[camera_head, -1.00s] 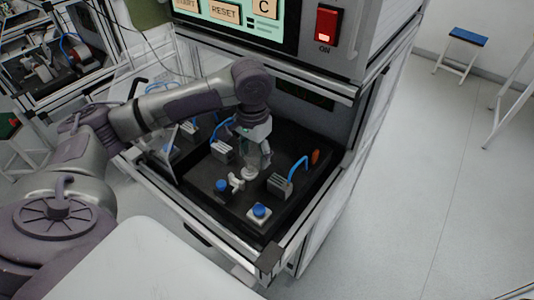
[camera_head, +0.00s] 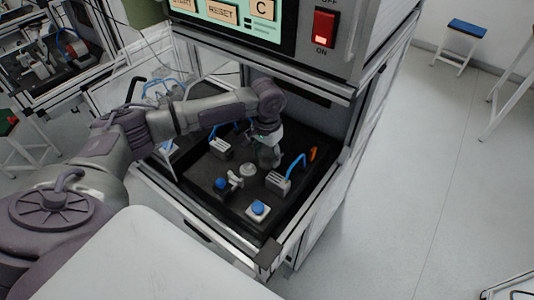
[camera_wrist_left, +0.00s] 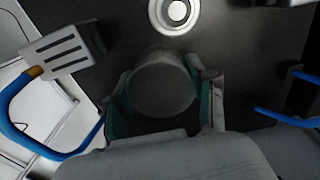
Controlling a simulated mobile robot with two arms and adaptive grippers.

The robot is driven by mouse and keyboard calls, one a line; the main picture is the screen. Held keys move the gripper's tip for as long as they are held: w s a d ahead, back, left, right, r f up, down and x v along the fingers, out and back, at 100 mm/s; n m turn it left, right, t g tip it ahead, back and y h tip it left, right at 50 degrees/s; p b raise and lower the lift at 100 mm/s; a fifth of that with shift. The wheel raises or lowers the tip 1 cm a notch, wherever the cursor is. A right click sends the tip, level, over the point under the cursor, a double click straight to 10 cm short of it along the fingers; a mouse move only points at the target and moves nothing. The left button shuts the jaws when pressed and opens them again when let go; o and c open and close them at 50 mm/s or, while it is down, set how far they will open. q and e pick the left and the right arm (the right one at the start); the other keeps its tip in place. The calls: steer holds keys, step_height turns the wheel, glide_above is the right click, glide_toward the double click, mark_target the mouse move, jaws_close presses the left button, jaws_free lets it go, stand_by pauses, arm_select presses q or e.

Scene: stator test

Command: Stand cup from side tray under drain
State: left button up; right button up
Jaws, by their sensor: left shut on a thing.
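My left gripper (camera_head: 268,156) reaches over the black work plate and points down. In the left wrist view its green-lined fingers (camera_wrist_left: 163,105) are shut around a grey, see-through round cup (camera_wrist_left: 163,85). The cup is hard to make out in the head view behind the fingers. A pale round fitting (camera_head: 248,170) on the plate is just left of the gripper; in the wrist view it shows as a ringed disc (camera_wrist_left: 174,12) beyond the cup, apart from it. I cannot tell which part is the drain. My right gripper is not in view.
Grey slotted clamps with blue hoses stand left (camera_head: 220,148) and right (camera_head: 278,182) of the gripper. The cabinet with a red switch (camera_head: 324,27) overhangs behind.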

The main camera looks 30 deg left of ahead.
arm_select(q)
steer(key=o, duration=0.9)
steer(key=shift+f, duration=0.1)
steer(key=shift+o, duration=0.5)
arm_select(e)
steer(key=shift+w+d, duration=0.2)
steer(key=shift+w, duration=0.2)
